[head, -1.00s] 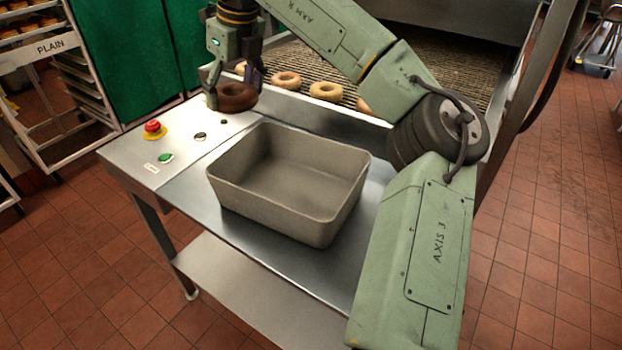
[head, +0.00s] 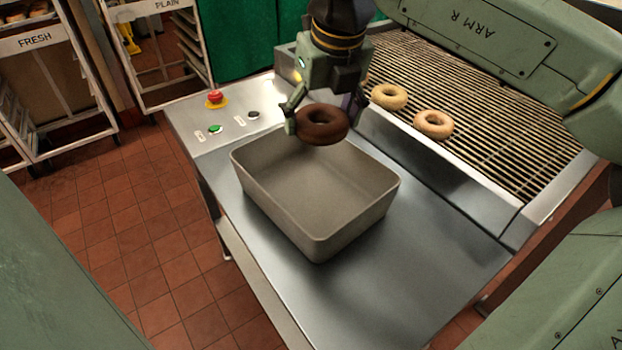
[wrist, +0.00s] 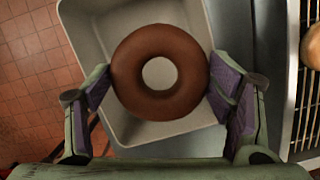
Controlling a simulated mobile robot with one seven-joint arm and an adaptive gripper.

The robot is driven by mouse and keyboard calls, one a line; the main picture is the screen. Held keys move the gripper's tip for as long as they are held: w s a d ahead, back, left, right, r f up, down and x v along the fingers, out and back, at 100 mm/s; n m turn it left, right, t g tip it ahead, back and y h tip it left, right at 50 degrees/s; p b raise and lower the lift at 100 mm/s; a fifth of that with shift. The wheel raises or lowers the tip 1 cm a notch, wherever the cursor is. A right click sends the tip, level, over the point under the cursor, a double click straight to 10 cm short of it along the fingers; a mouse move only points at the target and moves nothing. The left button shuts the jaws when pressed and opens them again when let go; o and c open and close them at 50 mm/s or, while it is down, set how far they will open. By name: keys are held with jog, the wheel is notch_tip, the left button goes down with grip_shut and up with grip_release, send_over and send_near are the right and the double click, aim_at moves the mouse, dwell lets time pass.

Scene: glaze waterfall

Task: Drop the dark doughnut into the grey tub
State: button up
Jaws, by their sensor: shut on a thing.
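My gripper (head: 322,122) is shut on the dark doughnut (head: 323,135), a brown ring held by its outer sides. In the head view the doughnut hangs over the back part of the grey tub (head: 312,249). In the wrist view the doughnut (wrist: 132,94) sits between the two purple-padded fingers of my gripper (wrist: 160,90), with the tub (wrist: 85,30) below it. The tub is open, and the part of its inside that shows is empty. The doughnut and fingers hide part of its back rim in the head view.
The tub stands on a steel table (head: 400,270). A wire conveyor (head: 480,110) to the right carries two pale doughnuts (head: 389,97) (head: 434,124). A red button (head: 215,97) and a green button (head: 215,129) are at the table's back left. Labelled racks (head: 30,60) stand at far left.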

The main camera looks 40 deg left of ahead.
jog(key=shift+s+d+f, duration=0.25)
jog(key=shift+s, duration=0.25)
jog(key=shift+s+d+f, duration=0.25)
jog(key=shift+s, duration=0.25)
jog(key=shift+s+f, duration=0.1)
jog(key=shift+f, duration=0.1)
notch_tip(320, 180, down, 6)
jog(key=b, duration=0.3)
jog(key=shift+r+b, duration=0.15)
jog(key=shift+b, duration=0.25)
jog(key=o, duration=1.2)
jog(key=shift+o, duration=0.2)
jog(key=shift+r, duration=0.1)
jog(key=v, duration=1.2)
